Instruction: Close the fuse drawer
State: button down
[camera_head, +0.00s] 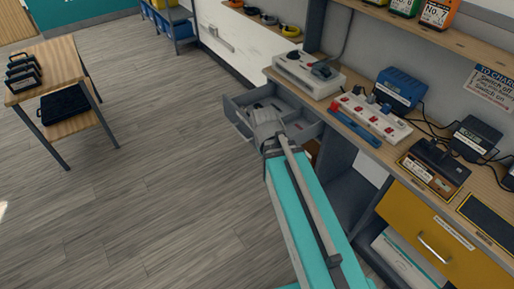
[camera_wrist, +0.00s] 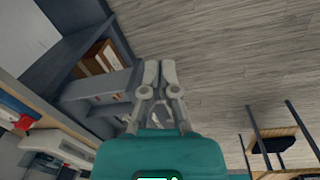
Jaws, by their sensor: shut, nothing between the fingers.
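The grey fuse drawer (camera_head: 238,119) stands open, pulled out from under the workbench top in the head view. Small items lie inside it, too small to name. The drawer also shows in the wrist view (camera_wrist: 92,86), left of my gripper and partly hidden by it. My gripper (camera_wrist: 160,66) is shut and empty, with its fingertips together. In the head view my gripper and arm cover the drawer's near front corner. I cannot tell whether the fingers touch the drawer.
The workbench top (camera_head: 345,131) holds a red-switched power strip (camera_head: 370,118), a blue charger (camera_head: 400,88) and other chargers with cables. A closed yellow drawer (camera_head: 440,235) sits lower right. A wooden table (camera_head: 48,68) stands at left. The floor (camera_head: 150,160) between is clear.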

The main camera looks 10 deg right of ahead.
jog(key=w+f+n+t+h+b, duration=0.2)
jog(key=w+f+n+h+b, duration=0.7)
jog(key=f+b, duration=0.7)
jog(key=w+a+f+n+t+h+b, duration=0.3)
jog(key=w+a+n+h+b, duration=0.3)
jog(key=b, duration=1.4)
jog(key=w+a+n+t, duration=0.1)
jog(key=w+a+n, duration=0.1)
jog(key=a+n, duration=0.2)
jog(key=shift+w+a+n+t+h+b, duration=0.3)
jog(key=shift+w+a+n+t, duration=0.1)
jog(key=shift+n, duration=0.6)
jog(key=shift+d, duration=0.15)
jog(key=x, duration=1.4)
